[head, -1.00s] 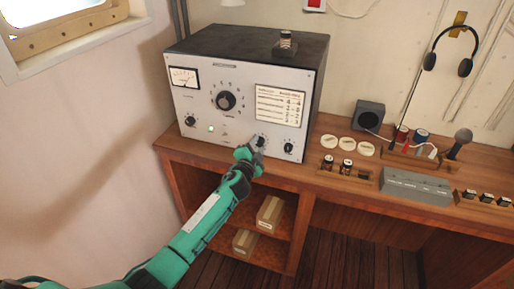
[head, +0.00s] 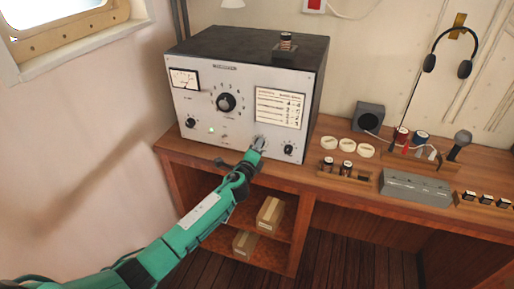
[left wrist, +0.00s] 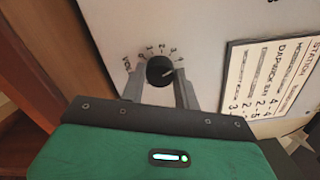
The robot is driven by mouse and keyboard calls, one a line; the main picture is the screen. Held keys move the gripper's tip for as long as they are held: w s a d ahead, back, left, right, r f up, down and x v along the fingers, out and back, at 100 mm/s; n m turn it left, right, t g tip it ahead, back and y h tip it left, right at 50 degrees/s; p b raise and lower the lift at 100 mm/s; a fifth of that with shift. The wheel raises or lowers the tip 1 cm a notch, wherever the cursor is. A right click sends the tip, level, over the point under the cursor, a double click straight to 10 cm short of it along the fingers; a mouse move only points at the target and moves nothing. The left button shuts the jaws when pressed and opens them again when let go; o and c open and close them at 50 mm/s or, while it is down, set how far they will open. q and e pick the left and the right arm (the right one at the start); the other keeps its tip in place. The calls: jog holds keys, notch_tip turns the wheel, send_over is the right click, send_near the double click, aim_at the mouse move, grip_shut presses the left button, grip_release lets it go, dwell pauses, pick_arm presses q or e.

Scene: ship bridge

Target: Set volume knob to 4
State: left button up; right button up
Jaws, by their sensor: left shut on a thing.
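The radio set (head: 245,105) is a grey-fronted box with a black top on the wooden desk. My left gripper (head: 258,146) is at the small knob low on its front, between the left small knob (head: 190,122) and the right one (head: 288,149). In the left wrist view, a round black knob (left wrist: 160,71) with letters resembling "VOL" beside it sits between the two grey fingers (left wrist: 160,88), which are shut on it. Its pale pointer mark points right and slightly down. Small digits ring its upper side; which one it points to is unclear. My right gripper is not in view.
A larger dial (head: 226,102) sits above on the same panel, beside a printed station card (head: 281,107). A spool (head: 286,42) stands on the radio. Right of the radio are pale discs (head: 348,145), a small speaker (head: 369,117) and a grey box (head: 416,187).

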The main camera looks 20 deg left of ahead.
pick_arm(q)
jog(key=shift+f+m, duration=0.1)
jog(key=shift+m, duration=0.8)
jog(key=o, duration=1)
jog(key=shift+c, duration=0.2)
jog(key=s+b, duration=0.2)
jog(key=s, duration=1.1)
jog(key=shift+s+a, duration=0.2)
jog(key=shift+s, duration=0.2)
